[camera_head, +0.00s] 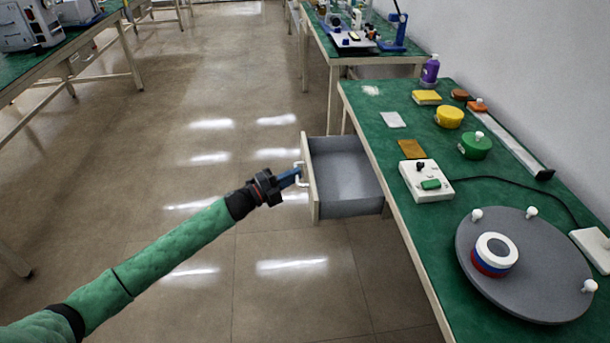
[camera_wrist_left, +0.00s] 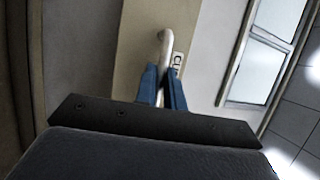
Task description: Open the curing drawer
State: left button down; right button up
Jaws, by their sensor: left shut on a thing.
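The curing drawer (camera_head: 345,177) is pulled out from under the green-topped table, and its grey inside shows empty. Its cream front faces left and carries a pale bar handle (camera_head: 301,175). My left gripper (camera_head: 290,179) is at the front, its blue fingers shut on the handle. The left wrist view shows the blue fingers (camera_wrist_left: 162,88) on either side of the handle (camera_wrist_left: 164,48), with a partly hidden label (camera_wrist_left: 178,64) beside it. My right gripper is not in view.
The green table (camera_head: 375,140) bears a grey round plate (camera_head: 525,265), a white control box (camera_head: 426,181), several coloured containers and a purple bottle (camera_head: 430,69). Another bench (camera_head: 345,50) stands behind, and one more is at the upper left. The floor left of the drawer is clear.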

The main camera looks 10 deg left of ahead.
pick_arm(q)
jog(key=shift+s+a+f, duration=0.1)
jog(key=shift+a, duration=0.05)
jog(key=c, duration=1.5)
grip_release()
jog(key=v, duration=0.7)
jog(key=shift+s+a+b, duration=0.2)
jog(key=shift+a+b, duration=0.1)
jog(key=shift+b, duration=0.1)
